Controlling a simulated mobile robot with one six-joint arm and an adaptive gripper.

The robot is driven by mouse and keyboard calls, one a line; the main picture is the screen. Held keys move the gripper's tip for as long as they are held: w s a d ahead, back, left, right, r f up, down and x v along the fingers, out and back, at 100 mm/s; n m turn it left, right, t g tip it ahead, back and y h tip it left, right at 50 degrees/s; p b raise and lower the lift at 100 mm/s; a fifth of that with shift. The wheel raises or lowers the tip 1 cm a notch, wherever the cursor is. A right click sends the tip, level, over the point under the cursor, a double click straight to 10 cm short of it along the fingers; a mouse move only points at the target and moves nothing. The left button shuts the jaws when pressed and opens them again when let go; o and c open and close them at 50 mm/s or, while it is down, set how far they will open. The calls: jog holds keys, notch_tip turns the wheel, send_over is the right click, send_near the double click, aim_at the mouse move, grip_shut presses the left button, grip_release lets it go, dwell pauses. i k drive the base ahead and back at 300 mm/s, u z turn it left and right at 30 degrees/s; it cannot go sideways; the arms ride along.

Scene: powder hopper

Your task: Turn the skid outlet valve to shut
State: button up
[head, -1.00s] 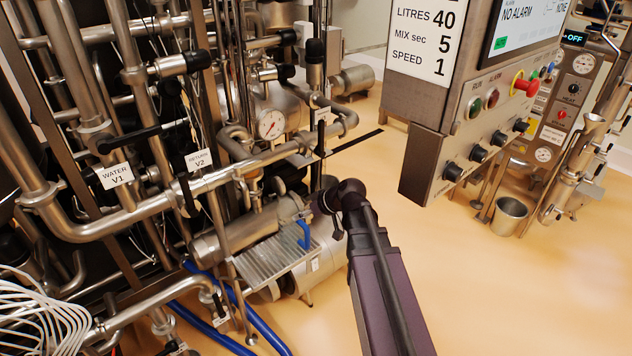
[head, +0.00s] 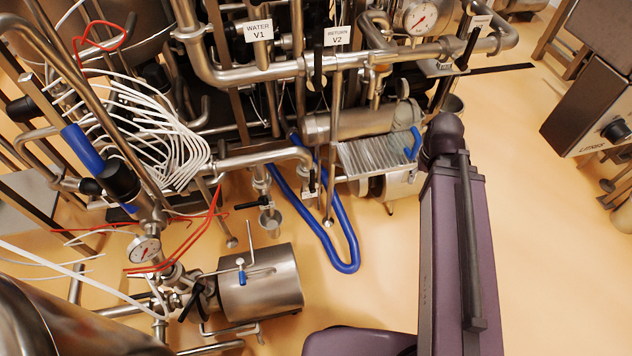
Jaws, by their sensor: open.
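No label that I can read names the skid outlet valve, so I cannot tell which valve it is. A black lever (head: 468,46) stands upright-tilted on the pipe right of the round gauge (head: 421,17), with a small tag above it too small to read. Another black-handled valve (head: 252,204) sits low below the horizontal pipe, its lever roughly level. White tags mark WATER V1 (head: 258,31) and RETURN V2 (head: 338,37), with a black lever below V2. My purple arm reaches up at right of centre; my gripper does not show.
A blue hose (head: 345,267) loops on the floor below the pipes. A steel motor or pump (head: 262,283) stands at the lower left, with a gauge (head: 144,249) beside it. White and red tubing hangs at left. Open floor lies right of my arm, before the control cabinet (head: 600,110).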

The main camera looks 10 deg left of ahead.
aim_at(312, 188)
jog(key=u, duration=0.75)
jog(key=k, duration=0.55)
jog(key=i, duration=0.5)
jog(key=u, duration=0.05)
